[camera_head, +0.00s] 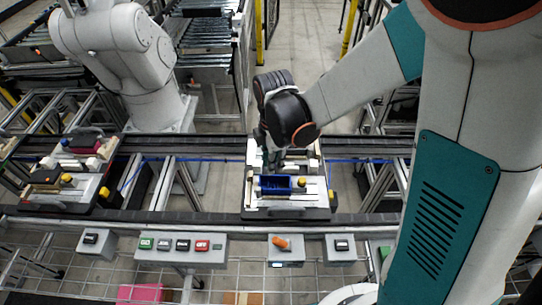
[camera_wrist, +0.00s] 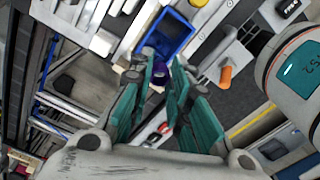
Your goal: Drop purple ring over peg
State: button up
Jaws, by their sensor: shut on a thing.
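The purple ring (camera_wrist: 158,73) shows as a small dark purple piece between the teal fingers of my gripper (camera_wrist: 163,66) in the wrist view. My gripper is shut on it, and the fingers hide part of it. In the head view my gripper (camera_head: 271,152) is over the far part of the middle pallet (camera_head: 287,213), behind the blue bin. The ring cannot be made out there. I cannot clearly make out the peg in either view, and I cannot tell whether the ring touches anything below.
The blue bin (camera_head: 274,184) and a yellow knob (camera_head: 302,182) are on the middle pallet. Another loaded pallet (camera_head: 72,199) is on the conveyor at left. A control box with several buttons (camera_head: 181,249) and an orange switch (camera_head: 282,242) are in front. Another robot arm stands behind left.

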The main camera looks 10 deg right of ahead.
aim_at(274, 176)
notch_tip(274, 176, down, 2)
jog(key=shift+w+f+b, duration=0.1)
jog(key=shift+w+b, duration=0.05)
jog(key=shift+b, duration=0.45)
jog(key=shift+f+b, duration=1.9)
jog(key=shift+f, duration=0.35)
jog(key=shift+d, duration=0.1)
jog(key=shift+f+b, duration=0.4)
jog(key=shift+b, duration=0.65)
dwell(0.8)
jog(key=o, duration=0.4)
jog(key=shift+r, duration=0.15)
jog(key=shift+r+p, duration=0.95)
jog(key=shift+r, duration=0.45)
